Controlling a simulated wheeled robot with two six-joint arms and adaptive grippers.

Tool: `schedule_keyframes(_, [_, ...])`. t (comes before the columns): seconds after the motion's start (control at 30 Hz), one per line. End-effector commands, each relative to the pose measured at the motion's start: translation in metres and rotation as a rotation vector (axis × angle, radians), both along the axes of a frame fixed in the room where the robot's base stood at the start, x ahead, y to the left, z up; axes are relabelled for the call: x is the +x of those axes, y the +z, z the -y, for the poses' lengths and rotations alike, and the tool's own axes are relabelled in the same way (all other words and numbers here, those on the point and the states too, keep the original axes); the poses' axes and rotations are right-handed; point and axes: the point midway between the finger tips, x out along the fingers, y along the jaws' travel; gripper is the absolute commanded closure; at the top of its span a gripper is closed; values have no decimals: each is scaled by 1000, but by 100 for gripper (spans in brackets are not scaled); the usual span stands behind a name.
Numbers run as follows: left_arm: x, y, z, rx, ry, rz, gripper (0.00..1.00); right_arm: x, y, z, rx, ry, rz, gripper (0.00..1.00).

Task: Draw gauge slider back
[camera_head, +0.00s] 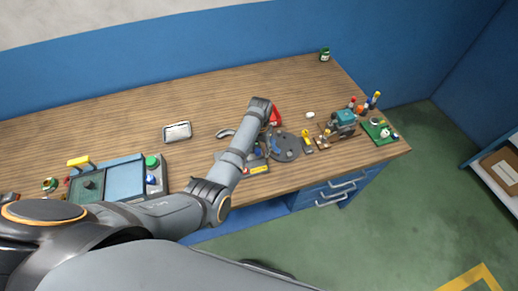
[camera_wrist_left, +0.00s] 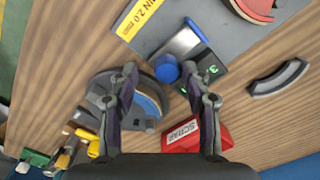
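The gauge (camera_wrist_left: 184,42) lies on a grey plate with a yellow "MIN 2.0 mm" label (camera_wrist_left: 139,18). It has a silver body and a dark display with green digits. A blue round knob (camera_wrist_left: 166,68), which looks like the slider's grip, stands at its near end. My left gripper (camera_wrist_left: 160,70) is open, its fingers on either side of the knob; I cannot tell whether either touches it. In the head view my forearm partly covers the plate (camera_head: 248,170). My right gripper is not in view.
A red SCRAP box (camera_wrist_left: 185,137) and a grey curved piece (camera_wrist_left: 278,78) lie nearby. A green-lidded jar (camera_head: 325,55) stands at the back; the back of the wooden bench is mostly clear.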

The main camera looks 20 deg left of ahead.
Motion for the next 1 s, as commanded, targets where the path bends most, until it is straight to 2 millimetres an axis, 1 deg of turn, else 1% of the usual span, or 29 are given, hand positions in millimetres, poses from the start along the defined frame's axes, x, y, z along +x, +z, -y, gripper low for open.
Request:
schedule_keyframes(0.17, [0,-1,-1,2,1,-2,52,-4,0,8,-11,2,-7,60])
schedule_keyframes(0.27, [0,5,-1,3,1,0,52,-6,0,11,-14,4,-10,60])
schedule_keyframes(0.37, [1,21,-1,3,0,3,52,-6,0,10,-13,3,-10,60])
schedule_keyframes(0.6, [1,80,1,2,0,4,52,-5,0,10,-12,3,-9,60])
schedule_keyframes(0.7, [0,100,1,3,0,3,52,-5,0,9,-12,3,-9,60])
schedule_keyframes(0.83, [0,115,1,3,0,0,52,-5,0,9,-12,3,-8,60])
schedule_keyframes(1.0, [0,120,1,3,-1,0,52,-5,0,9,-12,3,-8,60])
